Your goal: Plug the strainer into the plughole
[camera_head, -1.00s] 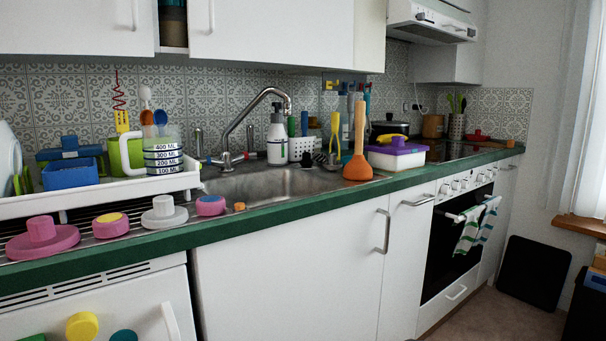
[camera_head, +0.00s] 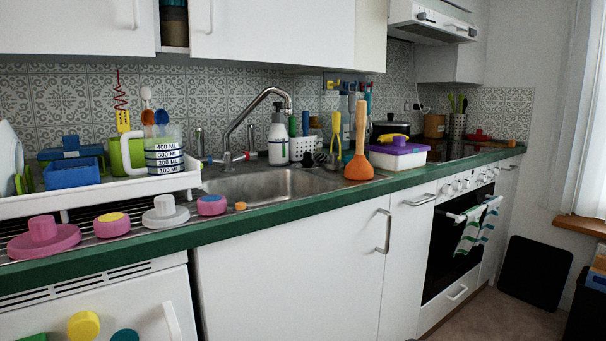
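A steel sink (camera_head: 275,185) is set into the counter under a curved tap (camera_head: 238,130). Its floor is hidden by the front edge, so no plughole shows. Several plug-like round pieces stand on the ribbed drainer to the left of the sink: a large pink one with a knob (camera_head: 43,237), a pink one with a yellow top (camera_head: 111,225), a pale grey one with a knob (camera_head: 165,212) and a smaller pink one (camera_head: 211,205). I cannot tell which of them is the strainer. My gripper is not in view.
A white dish rack (camera_head: 95,192) with a measuring jug (camera_head: 164,151) stands behind the round pieces. An orange plunger (camera_head: 358,168) stands upright right of the sink, beside a purple-lidded box (camera_head: 398,153). A soap bottle (camera_head: 277,140) stands behind the sink.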

